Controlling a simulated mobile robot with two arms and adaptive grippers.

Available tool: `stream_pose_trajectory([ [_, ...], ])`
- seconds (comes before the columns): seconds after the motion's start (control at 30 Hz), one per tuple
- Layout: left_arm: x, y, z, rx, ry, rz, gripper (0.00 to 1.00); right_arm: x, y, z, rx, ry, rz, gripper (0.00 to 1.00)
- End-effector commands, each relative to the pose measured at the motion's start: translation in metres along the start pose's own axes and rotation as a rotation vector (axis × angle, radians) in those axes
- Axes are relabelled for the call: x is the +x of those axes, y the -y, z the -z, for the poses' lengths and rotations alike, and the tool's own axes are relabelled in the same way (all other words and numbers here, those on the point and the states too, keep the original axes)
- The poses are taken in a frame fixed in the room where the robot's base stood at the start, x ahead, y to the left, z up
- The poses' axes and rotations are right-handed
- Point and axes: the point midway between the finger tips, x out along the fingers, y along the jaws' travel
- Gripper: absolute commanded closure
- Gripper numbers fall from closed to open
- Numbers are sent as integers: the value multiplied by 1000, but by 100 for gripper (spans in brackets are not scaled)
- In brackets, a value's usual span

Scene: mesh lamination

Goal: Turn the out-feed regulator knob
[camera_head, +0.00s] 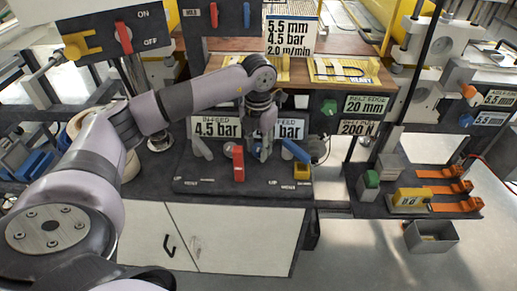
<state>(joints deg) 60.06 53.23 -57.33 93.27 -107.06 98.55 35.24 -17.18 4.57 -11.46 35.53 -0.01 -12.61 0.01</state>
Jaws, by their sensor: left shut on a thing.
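My left gripper (264,154) reaches down at the control panel, in front of the out-feed sign (291,129), and covers the sign's left part; only "FEED" and "bar" show. Its fingers are shut on the out-feed regulator knob, which the fingers mostly hide, so its turn angle cannot be read. The in-feed sign (217,128), reading 4,5 bar, stands to the left. My right gripper is not in view.
A red lever (238,165) stands close left of the gripper, a blue lever (295,151) and a yellow block (302,171) close right. A green knob (328,108) sits behind. Orange clamps (447,188) and a grey bin (431,236) are far right.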

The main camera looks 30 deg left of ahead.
Motion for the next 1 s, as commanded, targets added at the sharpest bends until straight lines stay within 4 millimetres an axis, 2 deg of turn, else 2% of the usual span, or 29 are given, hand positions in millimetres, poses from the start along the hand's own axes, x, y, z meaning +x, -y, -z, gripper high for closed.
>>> stream_pose_trajectory([
  [0.33,-1,-1,-1,117,5,0,96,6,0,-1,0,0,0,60],
  [0.83,-2,-1,-1,131,6,0,96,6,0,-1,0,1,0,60],
  [0.87,-2,-1,-1,130,6,0,66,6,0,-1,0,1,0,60],
  [1.0,-1,-1,-1,131,4,0,57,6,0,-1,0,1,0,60],
])
